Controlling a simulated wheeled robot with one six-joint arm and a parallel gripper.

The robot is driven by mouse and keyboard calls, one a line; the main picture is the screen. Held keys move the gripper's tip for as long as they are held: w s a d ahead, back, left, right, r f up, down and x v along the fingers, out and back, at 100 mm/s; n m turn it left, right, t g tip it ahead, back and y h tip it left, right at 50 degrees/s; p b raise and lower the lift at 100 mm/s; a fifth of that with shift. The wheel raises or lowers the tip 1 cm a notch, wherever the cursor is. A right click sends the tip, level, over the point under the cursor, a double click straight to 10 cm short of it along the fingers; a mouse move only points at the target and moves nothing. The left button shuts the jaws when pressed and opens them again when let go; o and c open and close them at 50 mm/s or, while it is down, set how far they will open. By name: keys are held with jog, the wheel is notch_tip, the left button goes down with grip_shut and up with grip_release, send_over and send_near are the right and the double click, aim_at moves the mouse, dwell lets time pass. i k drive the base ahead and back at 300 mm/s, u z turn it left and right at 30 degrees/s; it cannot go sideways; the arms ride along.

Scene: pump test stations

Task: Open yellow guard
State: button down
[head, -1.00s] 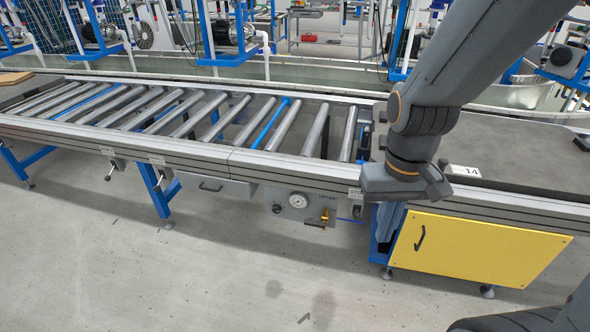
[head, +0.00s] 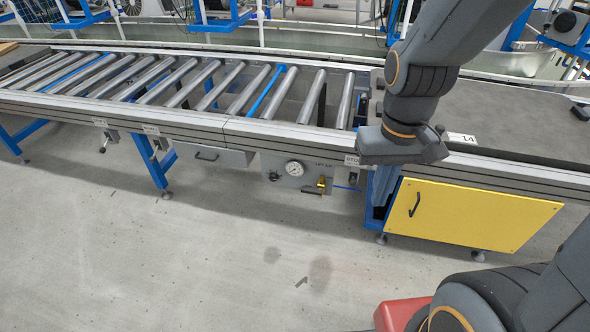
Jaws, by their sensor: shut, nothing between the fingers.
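The yellow guard (head: 472,216) is a flat panel with a dark handle (head: 415,205) near its left edge. It is closed, flush under the right part of the conveyor bench, in the head view. My gripper (head: 403,149) is at the end of my arm, above and left of the guard, in front of the bench edge in the picture. It is shut and empty, and apart from the handle. Its fingertips are not clearly visible.
The roller conveyor (head: 200,125) runs left. A panel with a gauge (head: 294,169) and a yellow valve (head: 321,183) hangs under it. Blue legs (head: 156,170) stand below. A label marked 14 (head: 462,138) is on the bench edge. The floor (head: 230,270) in front is clear.

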aim_at(502, 222)
jog(key=z, duration=1.45)
jog(key=k, duration=0.5)
jog(key=u, duration=1.05)
jog(key=i, duration=0.7)
jog(key=z, duration=1.3)
